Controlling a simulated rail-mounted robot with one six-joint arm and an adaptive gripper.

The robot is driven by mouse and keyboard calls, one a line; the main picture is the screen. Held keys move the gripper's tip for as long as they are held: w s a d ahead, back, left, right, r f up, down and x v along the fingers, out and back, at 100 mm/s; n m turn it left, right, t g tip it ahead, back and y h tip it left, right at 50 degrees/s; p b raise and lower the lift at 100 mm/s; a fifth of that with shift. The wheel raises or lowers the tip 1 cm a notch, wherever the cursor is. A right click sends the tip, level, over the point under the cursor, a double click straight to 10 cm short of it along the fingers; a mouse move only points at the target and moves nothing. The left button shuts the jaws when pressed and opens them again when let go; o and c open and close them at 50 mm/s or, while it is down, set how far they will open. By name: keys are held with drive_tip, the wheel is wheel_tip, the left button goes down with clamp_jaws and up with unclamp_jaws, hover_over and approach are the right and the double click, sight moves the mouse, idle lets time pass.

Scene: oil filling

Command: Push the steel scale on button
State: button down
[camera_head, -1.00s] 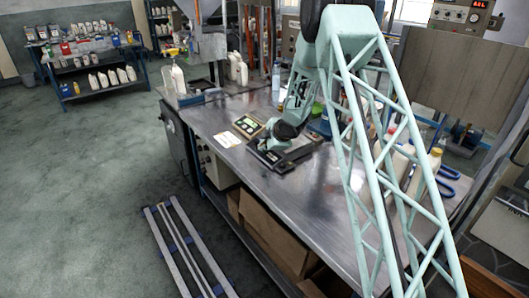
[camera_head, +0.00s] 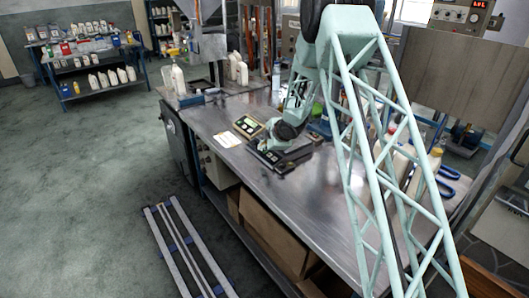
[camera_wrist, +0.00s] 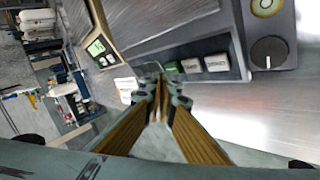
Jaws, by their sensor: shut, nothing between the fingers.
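The steel scale (camera_head: 272,158) sits on the metal bench, partly hidden under my wrist in the head view. In the wrist view its front panel holds a green button (camera_wrist: 173,68) and two pale buttons (camera_wrist: 204,64) in a row, with a broad steel plate (camera_wrist: 170,25) beyond. My gripper (camera_wrist: 160,82) is shut and empty. Its fingertips are right by the left end of the button row, beside the green button. I cannot tell whether they touch the panel. In the head view the fingertips are hidden.
A second scale (camera_head: 248,126) with a green display stands just left of the steel scale. A white paper (camera_head: 227,140) lies near it. A device with a round dark knob (camera_wrist: 269,52) is at the right in the wrist view. White bottles (camera_head: 408,165) stand right on the bench.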

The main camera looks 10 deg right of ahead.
drive_tip(key=shift+w+d+f+b, duration=0.1)
drive_tip(key=shift+d+f+b, duration=0.1)
drive_tip(key=shift+f+b, duration=0.35)
idle(1.2)
drive_tip(key=shift+r, duration=0.1)
drive_tip(key=shift+a+r+p, duration=0.2)
drive_tip(key=shift+r+p, duration=0.2)
drive_tip(key=shift+p, duration=0.05)
drive_tip(key=shift+r, duration=0.2)
idle(0.4)
drive_tip(key=shift+s+a+r+p, duration=0.25)
drive_tip(key=shift+r+p, duration=0.2)
drive_tip(key=shift+r, duration=0.45)
drive_tip(key=shift+s+a+r+p, duration=0.1)
drive_tip(key=shift+a+r+p, duration=0.35)
drive_tip(key=shift+r, duration=0.4)
drive_tip(key=shift+s+a+r+p, duration=0.2)
drive_tip(key=shift+r+p, duration=0.3)
drive_tip(key=shift+r, duration=0.4)
drive_tip(key=shift+r, duration=0.1)
